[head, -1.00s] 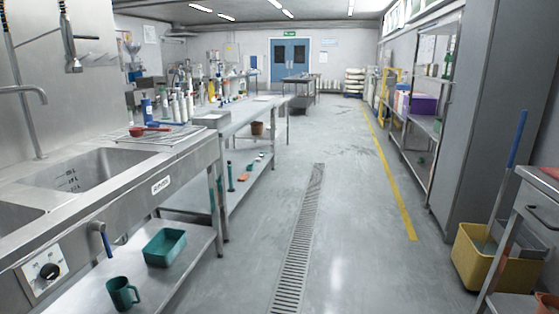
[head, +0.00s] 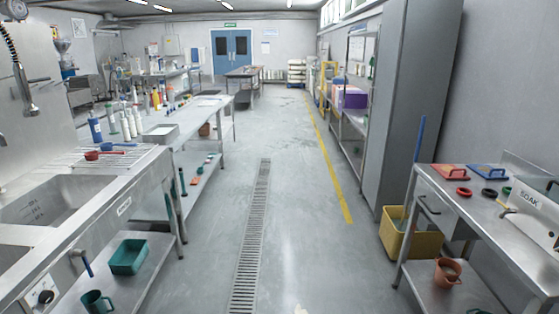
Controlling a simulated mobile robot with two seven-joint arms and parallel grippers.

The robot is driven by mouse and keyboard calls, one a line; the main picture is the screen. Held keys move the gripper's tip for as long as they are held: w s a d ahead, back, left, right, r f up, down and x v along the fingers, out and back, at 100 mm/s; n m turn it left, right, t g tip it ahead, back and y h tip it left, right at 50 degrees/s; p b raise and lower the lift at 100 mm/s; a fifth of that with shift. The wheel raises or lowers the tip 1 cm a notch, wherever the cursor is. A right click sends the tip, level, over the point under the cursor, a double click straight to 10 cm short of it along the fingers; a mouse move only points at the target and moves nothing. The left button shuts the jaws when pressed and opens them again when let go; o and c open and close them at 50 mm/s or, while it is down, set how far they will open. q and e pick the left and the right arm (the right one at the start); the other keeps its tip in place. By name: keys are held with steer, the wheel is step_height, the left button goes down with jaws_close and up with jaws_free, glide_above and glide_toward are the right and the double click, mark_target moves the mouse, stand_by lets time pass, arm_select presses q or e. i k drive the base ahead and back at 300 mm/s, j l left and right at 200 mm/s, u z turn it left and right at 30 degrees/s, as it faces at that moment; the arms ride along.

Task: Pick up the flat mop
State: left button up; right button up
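A blue pole (head: 419,139) stands nearly upright at the right, at the yellow bucket (head: 402,236) on the floor beside the tall grey cabinet. The pole looks like the mop's handle. Its lower part is partly hidden behind the steel table at the right, and no flat mop head can be made out. Neither of my grippers is in view.
The sink counter (head: 95,215) lines the left. The central floor with the drain grate (head: 250,240) is clear.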

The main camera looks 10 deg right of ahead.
mark_target(424, 120)
steer(key=z, duration=1.25)
steer(key=i+j+u, duration=0.2)
steer(key=j, duration=0.3)
steer(key=i+j+u, duration=0.2)
steer(key=j, duration=0.25)
steer(key=i+j+u, duration=0.25)
steer(key=i+j, duration=0.15)
steer(key=i+j+u, duration=0.25)
steer(key=i, duration=0.25)
steer(key=i+u, duration=0.3)
steer(key=i, duration=0.25)
steer(key=i+z, duration=0.4)
steer(key=i, duration=0.15)
steer(key=i+j+z, duration=0.1)
steer(key=i+z, duration=0.3)
steer(key=i, duration=0.15)
steer(key=i+z, duration=0.45)
steer(key=i+j+z, duration=0.1)
steer(key=i+z, duration=0.35)
steer(key=i, duration=0.2)
